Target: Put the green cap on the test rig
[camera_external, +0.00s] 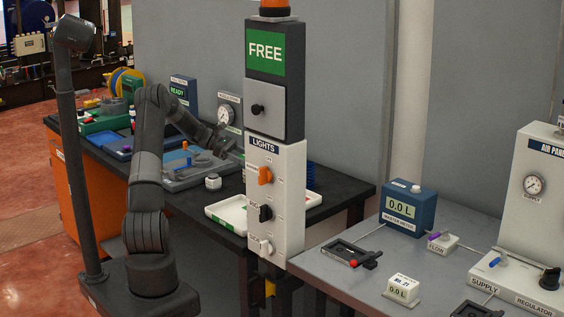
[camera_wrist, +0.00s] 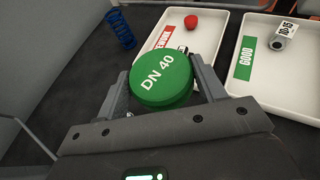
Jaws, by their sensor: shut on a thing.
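The green cap (camera_wrist: 162,82), marked DN 40, sits between the two fingers of my gripper (camera_wrist: 165,88) in the wrist view, with its labelled round face towards the camera. The fingers are shut on its sides. It is held above the dark bench top. In the external view my gripper (camera_external: 228,146) is over the black bench, just left of the signal column, and the cap cannot be made out there. No label in view reads test rig; a grey fixture with a blue upright (camera_external: 187,158) stands on the black bench below my arm.
In the wrist view, a red-labelled tray (camera_wrist: 215,50) holds a red piece (camera_wrist: 191,22), and the GOOD tray (camera_wrist: 290,81) holds a grey piece (camera_wrist: 281,38). The column (camera_external: 274,190) blocks part of the bench. A grey bench (camera_external: 330,285) stands right.

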